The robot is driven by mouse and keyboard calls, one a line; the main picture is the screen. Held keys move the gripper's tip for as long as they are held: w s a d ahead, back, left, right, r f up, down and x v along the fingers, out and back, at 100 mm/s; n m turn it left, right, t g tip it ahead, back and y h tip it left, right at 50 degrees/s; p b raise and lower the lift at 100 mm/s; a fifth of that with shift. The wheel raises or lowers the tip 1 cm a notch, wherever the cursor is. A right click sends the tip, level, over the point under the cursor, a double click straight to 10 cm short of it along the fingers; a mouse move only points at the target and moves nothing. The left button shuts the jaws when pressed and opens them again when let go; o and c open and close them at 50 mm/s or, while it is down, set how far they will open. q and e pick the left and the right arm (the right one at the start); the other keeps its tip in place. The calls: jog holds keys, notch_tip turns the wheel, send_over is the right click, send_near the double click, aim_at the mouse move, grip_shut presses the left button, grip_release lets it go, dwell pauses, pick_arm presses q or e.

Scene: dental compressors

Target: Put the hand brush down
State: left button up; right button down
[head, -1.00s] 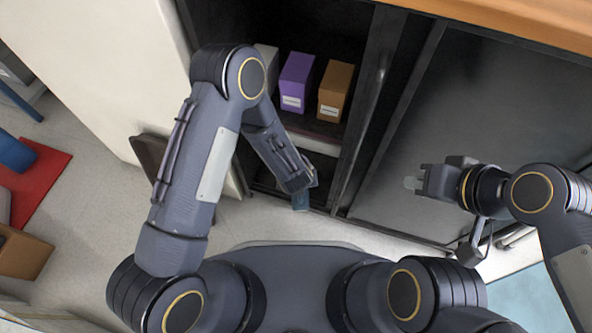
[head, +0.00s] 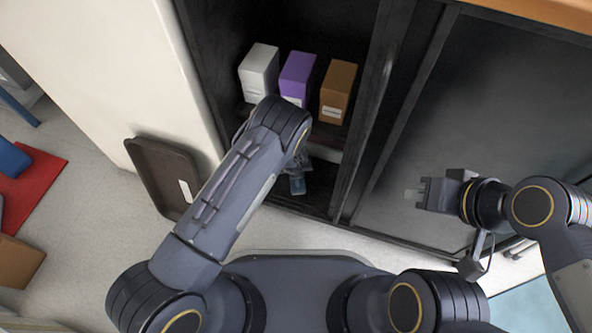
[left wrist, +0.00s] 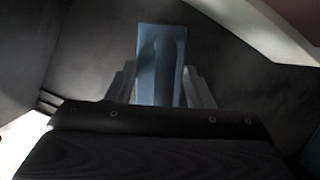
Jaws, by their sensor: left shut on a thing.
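The hand brush shows as a blue, flat piece (left wrist: 162,62) between the two grey fingers of my left gripper (left wrist: 162,85) in the left wrist view. My left gripper is shut on it. In the head view a blue-grey end of the brush (head: 297,184) shows below my left forearm, at the dark lower opening of the cabinet. My forearm hides most of the left gripper there. Whether the brush touches a surface cannot be seen. My right gripper (head: 416,194) is in front of the dark cabinet door at the right, apart from the brush; its finger gap is unclear.
The open black cabinet (head: 345,170) has a shelf with white (head: 258,72), purple (head: 297,75) and brown (head: 337,90) boxes above the brush. A dark brown tray (head: 160,175) leans against the pale wall at left. A closed dark door (head: 450,120) is at right.

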pick_arm(q)
jog(key=shift+f, duration=0.45)
jog(key=shift+f, duration=0.2)
jog(key=o, duration=0.9)
jog(key=shift+r, duration=0.1)
jog(key=shift+o, duration=0.2)
